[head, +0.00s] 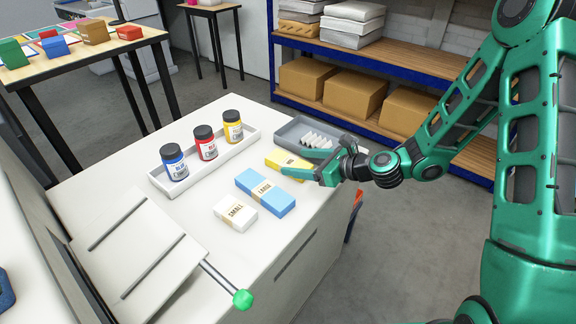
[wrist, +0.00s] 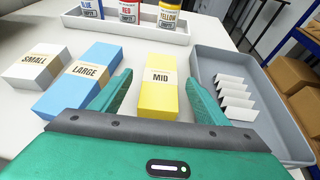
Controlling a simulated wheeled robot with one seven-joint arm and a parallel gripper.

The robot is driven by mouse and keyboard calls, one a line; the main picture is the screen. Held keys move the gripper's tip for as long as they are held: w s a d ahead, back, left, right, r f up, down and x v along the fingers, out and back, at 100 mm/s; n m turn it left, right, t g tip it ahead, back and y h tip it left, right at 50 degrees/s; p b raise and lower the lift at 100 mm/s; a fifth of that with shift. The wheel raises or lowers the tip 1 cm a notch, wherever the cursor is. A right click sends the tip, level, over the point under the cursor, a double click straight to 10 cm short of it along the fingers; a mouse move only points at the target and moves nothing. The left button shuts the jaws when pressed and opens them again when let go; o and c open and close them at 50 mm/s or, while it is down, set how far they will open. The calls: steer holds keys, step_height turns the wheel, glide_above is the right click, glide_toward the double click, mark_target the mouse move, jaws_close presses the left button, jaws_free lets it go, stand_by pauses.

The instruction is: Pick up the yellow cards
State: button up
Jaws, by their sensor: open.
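The yellow cards (head: 286,160) are a banded stack with a paper strip marked MID, lying on the white table. My gripper (head: 325,167) is open and holds nothing. In the head view its fingers partly hide the stack.
Left of the yellow stack lie a blue stack (head: 265,193) marked LARGE and a white stack (head: 235,213) marked SMALL. A grey tray (wrist: 285,127) with several white cards stands close on the right. Behind, a white tray (head: 163,181) holds three ink bottles.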

mark_target(287, 160)
steer(key=shift+x, duration=2.9)
steer(key=shift+w+d, duration=0.1)
steer(key=shift+d, duration=0.05)
steer(key=shift+c, duration=0.6)
steer(key=c, duration=1.1)
steer(key=shift+c, duration=0.3)
steer(key=shift+r, duration=0.1)
